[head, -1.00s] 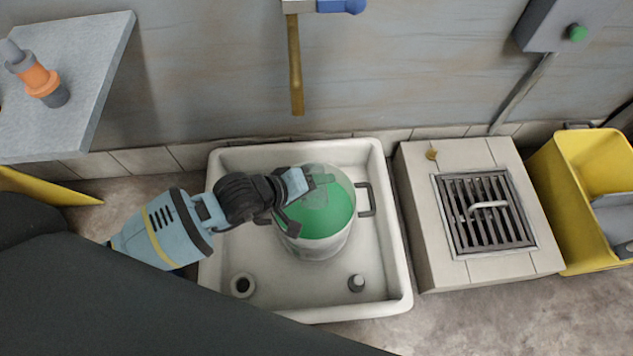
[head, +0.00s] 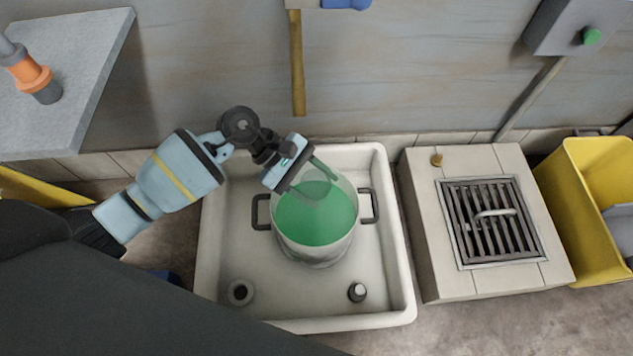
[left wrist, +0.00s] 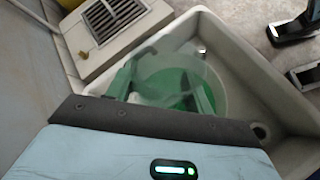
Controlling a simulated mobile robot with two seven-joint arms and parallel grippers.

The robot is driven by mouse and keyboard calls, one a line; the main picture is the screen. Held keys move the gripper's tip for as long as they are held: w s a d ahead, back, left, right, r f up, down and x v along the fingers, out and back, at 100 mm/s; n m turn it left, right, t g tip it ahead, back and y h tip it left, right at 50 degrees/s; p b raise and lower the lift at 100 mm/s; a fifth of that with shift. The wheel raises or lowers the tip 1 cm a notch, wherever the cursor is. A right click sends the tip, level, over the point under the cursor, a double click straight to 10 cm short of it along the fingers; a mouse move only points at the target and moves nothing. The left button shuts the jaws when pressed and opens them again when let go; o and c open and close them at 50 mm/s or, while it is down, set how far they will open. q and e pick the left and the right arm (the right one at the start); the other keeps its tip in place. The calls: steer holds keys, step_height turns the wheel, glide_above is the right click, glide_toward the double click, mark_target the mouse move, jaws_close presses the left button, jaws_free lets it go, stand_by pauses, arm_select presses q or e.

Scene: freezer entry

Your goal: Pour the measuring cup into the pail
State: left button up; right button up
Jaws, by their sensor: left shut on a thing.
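The pail (head: 316,243) is clear, with two dark side handles, and holds green liquid. It stands upright in a white basin (head: 240,275); it also shows in the left wrist view (left wrist: 217,80). My left gripper (head: 307,178) is over the pail's far-left rim, shut on the clear measuring cup (head: 316,188). The cup is over the pail's opening and blends with the green behind it, so its tilt and contents are hard to tell. It shows between the fingers in the left wrist view (left wrist: 158,88). My right gripper (left wrist: 298,50) shows only there, at the right edge, fingers apart and empty.
A tiled block with a grate (head: 490,222) and a yellow bin (head: 590,170) stand to the right. A grey shelf (head: 85,75) holds an orange item (head: 30,75) at upper left.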

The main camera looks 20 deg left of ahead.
arm_select(q)
steer(key=g+b, duration=0.1)
steer(key=s+n+g+h+b, duration=0.1)
steer(key=shift+d+f+n+h+b, duration=0.15)
steer(key=shift+n+h+b, duration=0.15)
steer(key=shift+s+d+r+n+g+h+b, duration=0.15)
steer(key=shift+s+r+n+g+h+b, duration=0.15)
steer(key=shift+n+g+h+b, duration=0.3)
arm_select(e)
steer(key=shift+f, duration=1.75)
